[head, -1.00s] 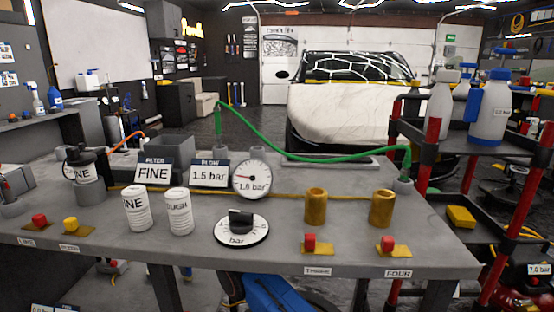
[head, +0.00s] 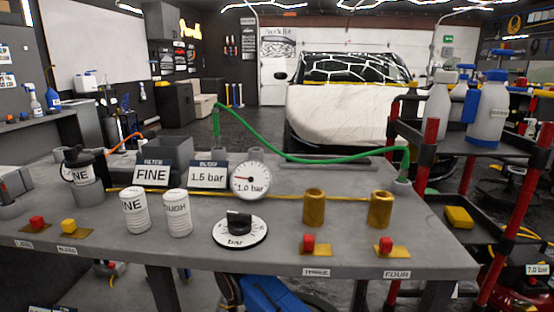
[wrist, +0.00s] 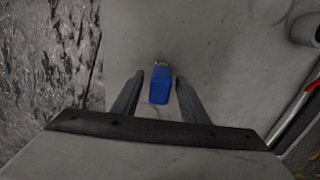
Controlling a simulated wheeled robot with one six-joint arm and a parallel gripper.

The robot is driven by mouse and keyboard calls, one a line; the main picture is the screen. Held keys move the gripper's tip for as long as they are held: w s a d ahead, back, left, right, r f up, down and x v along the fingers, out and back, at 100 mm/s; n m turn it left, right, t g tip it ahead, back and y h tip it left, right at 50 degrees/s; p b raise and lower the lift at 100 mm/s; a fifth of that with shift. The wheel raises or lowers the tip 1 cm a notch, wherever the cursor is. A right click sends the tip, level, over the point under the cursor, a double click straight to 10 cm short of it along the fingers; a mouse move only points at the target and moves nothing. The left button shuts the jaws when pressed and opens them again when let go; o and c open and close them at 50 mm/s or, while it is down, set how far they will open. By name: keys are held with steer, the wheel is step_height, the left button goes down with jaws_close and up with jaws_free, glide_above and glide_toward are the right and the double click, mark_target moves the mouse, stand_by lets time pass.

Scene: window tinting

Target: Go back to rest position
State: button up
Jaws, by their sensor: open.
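My gripper (wrist: 160,76) shows in the wrist view with its two dark fingers spread apart. A small blue block-like thing with a pale metal tip (wrist: 159,88) shows in the gap between the fingers. Clear space is visible on both sides of it, and neither finger touches it. I cannot tell how far below the fingertips it is. A grey surface (wrist: 215,45) lies beneath. The gripper is not seen in the head view.
In the head view, a grey bench (head: 120,238) carries a gauge (head: 250,181), a dial (head: 239,229), two white cylinders (head: 134,211) and brass cylinders (head: 314,207). A green hose (head: 285,147) arches behind them. A red-posted cart (head: 428,150) with bottles stands at right, a covered car (head: 345,115) behind.

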step_height(320, 180, up, 11)
steer(key=shift+f, duration=1.05)
stand_by(0.8)
stand_by(0.4)
step_height(320, 180, down, 10)
steer(key=shift+r, duration=0.9)
